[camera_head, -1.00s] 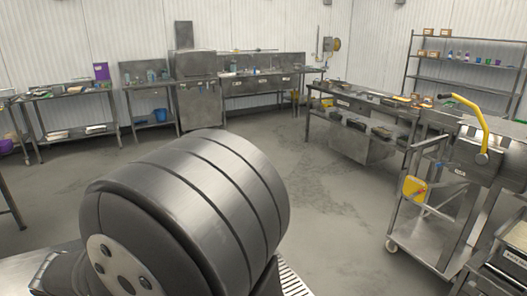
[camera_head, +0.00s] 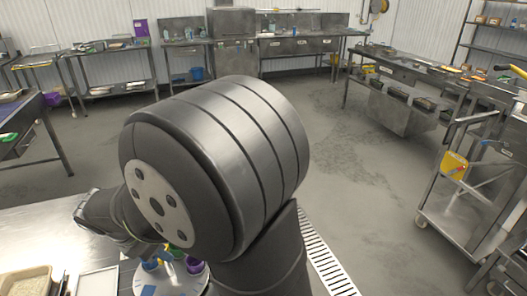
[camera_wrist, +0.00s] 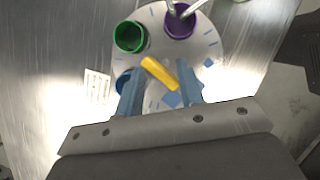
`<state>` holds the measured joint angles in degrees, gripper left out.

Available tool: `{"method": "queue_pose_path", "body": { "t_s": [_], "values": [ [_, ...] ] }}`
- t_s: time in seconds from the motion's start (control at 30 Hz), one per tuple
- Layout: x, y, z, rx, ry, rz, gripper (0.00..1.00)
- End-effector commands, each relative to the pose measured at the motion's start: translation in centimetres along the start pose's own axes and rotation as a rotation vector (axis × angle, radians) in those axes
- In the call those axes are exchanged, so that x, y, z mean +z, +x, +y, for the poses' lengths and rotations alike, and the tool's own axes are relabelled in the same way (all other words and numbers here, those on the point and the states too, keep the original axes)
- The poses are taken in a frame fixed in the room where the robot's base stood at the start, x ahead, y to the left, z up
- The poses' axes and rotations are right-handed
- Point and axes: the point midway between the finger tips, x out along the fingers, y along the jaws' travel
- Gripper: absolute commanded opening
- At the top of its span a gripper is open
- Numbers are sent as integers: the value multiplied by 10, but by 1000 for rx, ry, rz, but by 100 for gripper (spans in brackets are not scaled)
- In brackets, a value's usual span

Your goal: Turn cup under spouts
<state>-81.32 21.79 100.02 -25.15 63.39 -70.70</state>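A round white turntable with blue marks (camera_wrist: 212,40) lies below my gripper in the wrist view; part of it also shows at the bottom of the head view (camera_head: 172,283). It bears a green cup (camera_wrist: 130,37), a purple cup (camera_wrist: 180,23) with a pale metal piece over its mouth, and a blue cup (camera_wrist: 123,79) partly hidden by my left finger. A yellow bar (camera_wrist: 160,73) shows between my gripper's blue fingers (camera_wrist: 160,88). The fingers are apart, with a gap beside the bar; whether one touches it I cannot tell. My arm hides much of the head view.
A steel worktop (camera_head: 45,232) surrounds the turntable. A tray of pale grains (camera_head: 27,282) and a flat white tray (camera_head: 97,283) are at the lower left. A steel cart (camera_head: 450,205) stands at the right, beyond a floor grate (camera_head: 328,262). The floor between benches is clear.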

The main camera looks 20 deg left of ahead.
Motion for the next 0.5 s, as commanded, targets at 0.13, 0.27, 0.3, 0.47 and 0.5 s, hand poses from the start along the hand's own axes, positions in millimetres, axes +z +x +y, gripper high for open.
{"method": "queue_pose_path", "body": {
  "t_s": [0.13,0.27,0.3,0.47,0.5],
  "values": [
    [0,0,0,-1,-1,0,34],
    [5,-7,2,-4,-21,16,34],
    [8,-12,2,-6,-36,25,34],
    [26,-45,6,-13,-154,105,34],
    [32,-56,7,-11,-196,133,34]
  ]
}}
